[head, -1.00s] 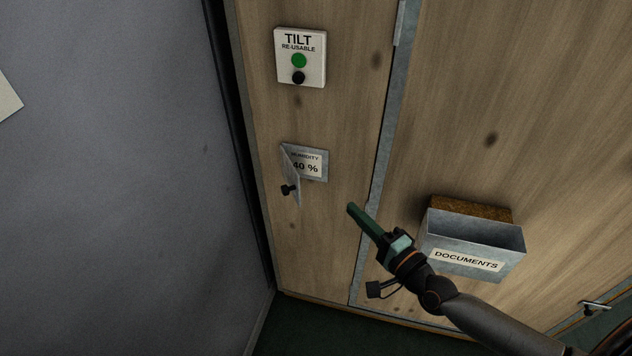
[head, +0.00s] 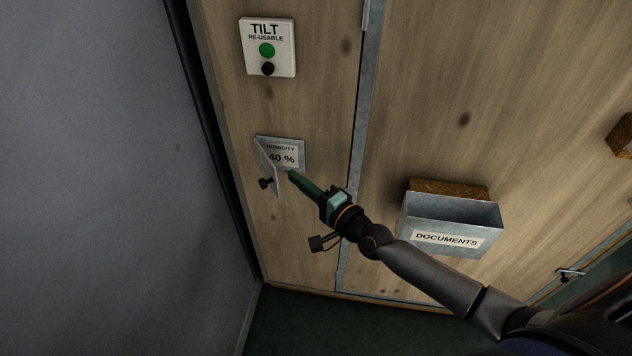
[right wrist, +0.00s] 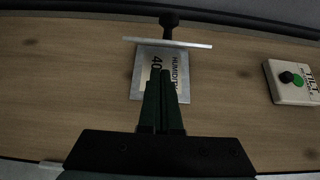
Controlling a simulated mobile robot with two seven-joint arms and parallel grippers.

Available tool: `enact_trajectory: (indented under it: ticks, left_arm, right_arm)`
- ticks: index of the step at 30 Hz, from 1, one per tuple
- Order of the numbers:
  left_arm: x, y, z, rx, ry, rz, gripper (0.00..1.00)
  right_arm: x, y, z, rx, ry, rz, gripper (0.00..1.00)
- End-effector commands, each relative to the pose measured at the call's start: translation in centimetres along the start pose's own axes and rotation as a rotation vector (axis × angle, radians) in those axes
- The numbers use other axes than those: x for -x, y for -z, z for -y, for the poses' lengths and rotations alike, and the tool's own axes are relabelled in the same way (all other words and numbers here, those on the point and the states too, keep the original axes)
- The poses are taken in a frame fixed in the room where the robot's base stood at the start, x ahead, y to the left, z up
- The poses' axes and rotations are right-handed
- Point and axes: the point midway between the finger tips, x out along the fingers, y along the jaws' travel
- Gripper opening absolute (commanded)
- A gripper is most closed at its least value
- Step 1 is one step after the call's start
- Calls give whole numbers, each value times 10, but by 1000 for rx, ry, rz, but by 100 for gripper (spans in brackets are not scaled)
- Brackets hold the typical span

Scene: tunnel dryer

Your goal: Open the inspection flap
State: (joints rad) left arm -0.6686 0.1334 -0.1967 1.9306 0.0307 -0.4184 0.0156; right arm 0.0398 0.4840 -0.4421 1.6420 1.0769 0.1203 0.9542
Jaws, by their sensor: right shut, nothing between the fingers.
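The inspection flap (head: 267,166) is a thin grey plate with a dark knob (head: 265,183). It stands out from the wooden wall, swung open on its left side, and the humidity label (head: 283,156) reading 40 % shows beside it. In the right wrist view the flap (right wrist: 190,44) appears edge-on, with the knob (right wrist: 168,20) beyond it. My right gripper (head: 291,173) is shut and empty, its green fingertips close to the flap's right side and in front of the label. I cannot tell whether they touch. My left gripper is not in view.
A white tilt indicator (head: 283,54) with a green and a black dot is above the flap. A grey documents box (head: 430,215) juts from the panel at right. A metal handle (head: 570,274) sits low at right. A grey wall (head: 90,180) stands at left.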

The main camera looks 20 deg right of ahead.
Motion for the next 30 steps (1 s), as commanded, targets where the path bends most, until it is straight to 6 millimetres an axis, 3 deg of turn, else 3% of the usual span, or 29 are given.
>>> enact_trajectory:
  ticks: [7,30]
  left_arm:
    - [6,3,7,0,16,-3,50]
    - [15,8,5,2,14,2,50]
  right_arm:
    - [-5,-20,2,0,2,-2,0]
    - [-6,-26,2,1,2,-42,0]
